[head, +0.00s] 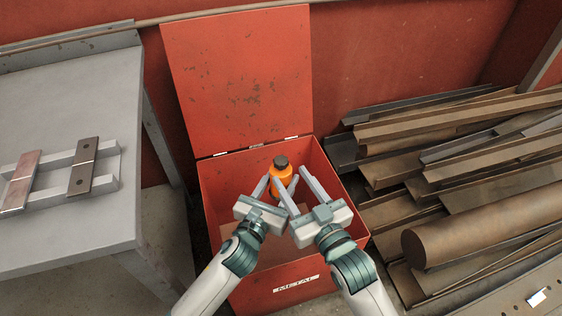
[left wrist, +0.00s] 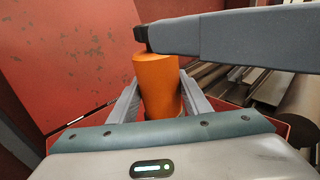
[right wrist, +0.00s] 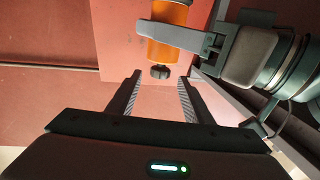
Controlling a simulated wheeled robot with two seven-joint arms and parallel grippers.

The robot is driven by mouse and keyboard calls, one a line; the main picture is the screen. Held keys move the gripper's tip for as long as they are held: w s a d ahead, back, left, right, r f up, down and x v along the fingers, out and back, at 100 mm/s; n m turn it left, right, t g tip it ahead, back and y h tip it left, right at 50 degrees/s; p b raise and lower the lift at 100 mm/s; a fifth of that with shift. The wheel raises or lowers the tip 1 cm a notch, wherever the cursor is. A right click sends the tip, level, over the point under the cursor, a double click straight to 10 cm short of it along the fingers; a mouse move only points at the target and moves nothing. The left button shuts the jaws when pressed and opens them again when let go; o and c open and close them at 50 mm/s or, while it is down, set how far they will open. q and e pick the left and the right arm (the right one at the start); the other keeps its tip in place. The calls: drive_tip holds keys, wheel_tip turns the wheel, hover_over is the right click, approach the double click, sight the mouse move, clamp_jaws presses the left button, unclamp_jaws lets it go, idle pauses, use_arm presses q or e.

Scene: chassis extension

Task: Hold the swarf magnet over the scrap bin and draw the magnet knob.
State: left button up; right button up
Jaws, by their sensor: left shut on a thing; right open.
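The swarf magnet (head: 280,180) is an orange cylinder with a dark knob (head: 281,162) on top, over the open red scrap bin (head: 255,285). My left gripper (head: 279,186) is shut on the magnet's orange body (left wrist: 158,85), seen between its fingers in the left wrist view. My right gripper (right wrist: 159,78) is open, and the knob (right wrist: 160,72) shows in the gap at its fingertips in the right wrist view. Contact with the knob is not visible. A right finger crosses in front of the magnet's top in the left wrist view and partly hides the knob (left wrist: 141,33).
The bin's raised red lid (head: 240,80) stands behind it. A grey table (head: 80,95) with metal plates (head: 83,165) on a rack is at the left. Steel beams and a thick round bar (head: 470,235) are piled close to the right of the bin.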

sight(284, 168)
drive_tip(key=x, duration=0.7)
